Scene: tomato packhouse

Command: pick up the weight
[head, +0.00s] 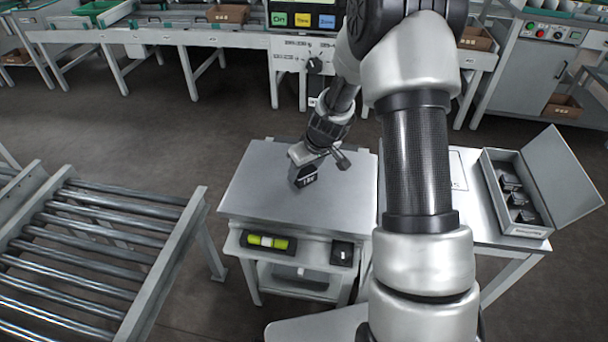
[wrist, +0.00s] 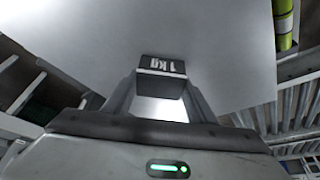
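The weight is a dark block marked "1kg" (wrist: 162,66), seen between my fingertips in the wrist view. In the head view the same block (head: 304,177) shows over the pale metal plate of the scale (head: 250,195). My gripper (head: 301,160) reaches down over the plate from behind. In the wrist view my gripper's two fingers (wrist: 160,88) lie against both sides of the block, with no clear gap. I cannot tell whether the block touches the plate or hangs just above it.
An open grey case (head: 497,205) with several dark weights stands on a side table at right. The scale's front carries a yellow-green level vial (head: 267,242) and a small dark switch (head: 343,253). A roller conveyor (head: 90,240) stands at left. Most of the plate is bare.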

